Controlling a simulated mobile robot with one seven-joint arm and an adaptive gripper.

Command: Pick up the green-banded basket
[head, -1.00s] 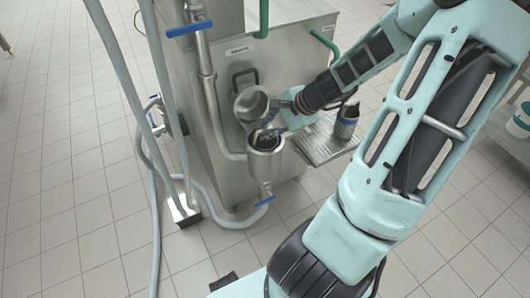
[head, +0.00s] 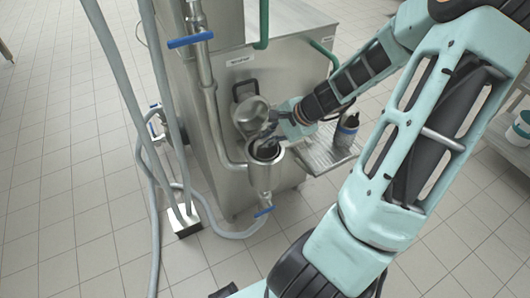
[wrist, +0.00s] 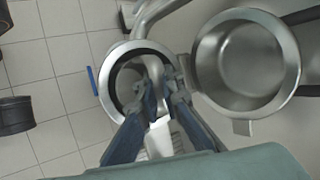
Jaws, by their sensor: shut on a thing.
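A steel cylinder housing (head: 264,185) with an open top stands at the machine's front. Its round lid (head: 250,112) hangs open beside it and shows large in the wrist view (wrist: 243,65). My gripper (head: 266,141) points down into the housing's mouth. In the wrist view my gripper (wrist: 163,98) has its blue-grey fingers close together inside the rim, shut on a part of what appears to be the basket (wrist: 150,68). The basket sits mostly inside the housing, and my fingers hide part of it. No green band can be made out on it.
A drip tray (head: 314,160) with a dark bottle (head: 346,130) on it is right of the housing. Blue-handled valves (head: 190,40) and grey hoses (head: 125,85) stand on the left. A white bucket with green (head: 522,128) is at the far right.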

